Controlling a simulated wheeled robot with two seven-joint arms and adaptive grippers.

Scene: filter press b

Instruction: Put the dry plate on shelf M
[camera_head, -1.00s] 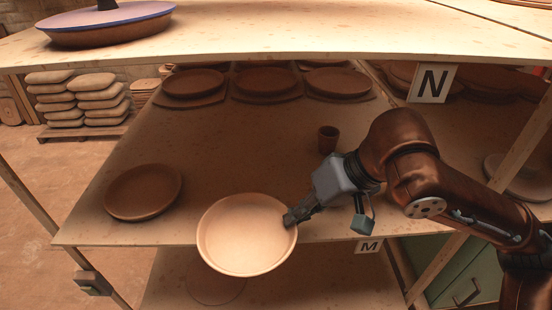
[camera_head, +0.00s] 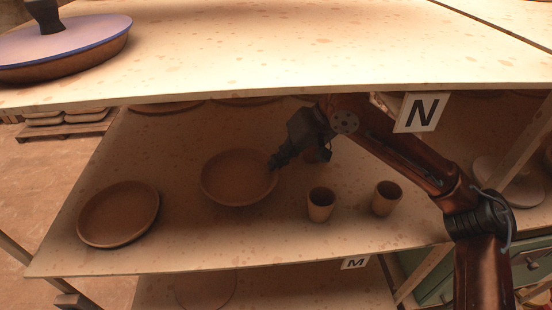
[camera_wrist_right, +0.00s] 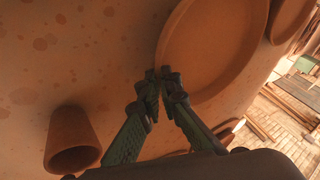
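The dry plate (camera_head: 238,180) is a round clay dish, in shade within shelf M (camera_head: 200,245), right of another plate. I cannot tell whether its underside touches the shelf board. My right gripper (camera_head: 274,165) reaches in from the right, at the plate's right rim. In the right wrist view my right gripper's fingertips (camera_wrist_right: 164,76) are close together on the rim of the plate (camera_wrist_right: 215,50). The white label M (camera_head: 355,262) is on the shelf's front edge. My left gripper is not in view.
A second clay plate (camera_head: 118,213) lies on the shelf at left. Two clay cups, one (camera_head: 320,204) and another (camera_head: 387,198), stand right of the dry plate. The upper board (camera_head: 280,55) with label N (camera_head: 420,112) hangs above my arm. The shelf's front is clear.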

